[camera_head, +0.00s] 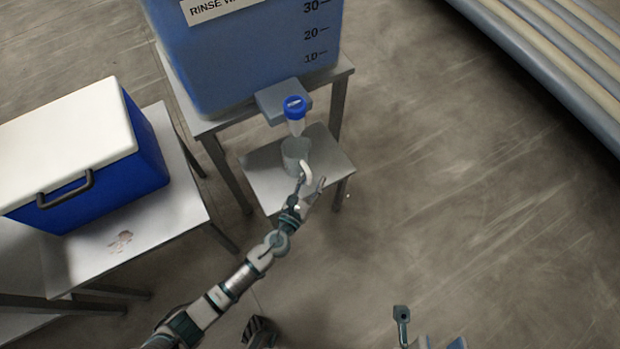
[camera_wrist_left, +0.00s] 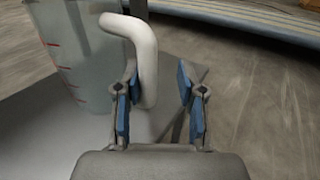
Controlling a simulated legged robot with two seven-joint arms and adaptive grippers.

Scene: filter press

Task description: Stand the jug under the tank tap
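The clear grey jug (camera_head: 296,152) stands upright on a low grey shelf (camera_head: 262,183), with its white handle (camera_head: 306,173) towards me. The blue-topped tap (camera_head: 295,107) is at the front of the blue rinse tank (camera_head: 250,50), just above the jug in the picture. I cannot tell whether the jug is exactly below the outlet. My left gripper (camera_head: 312,187) is open at the handle. In the left wrist view its fingers (camera_wrist_left: 158,95) are apart, with the handle (camera_wrist_left: 146,60) beside the left finger and the jug (camera_wrist_left: 82,50) beyond. My right gripper (camera_head: 402,320) shows only partly at the bottom edge.
A blue cool box (camera_head: 150,150) with a white lid stands on a grey table (camera_head: 185,205) at the left. The tank sits on a metal stand (camera_head: 338,90). Large pipes (camera_head: 545,65) run along the top right. The floor at the right is clear.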

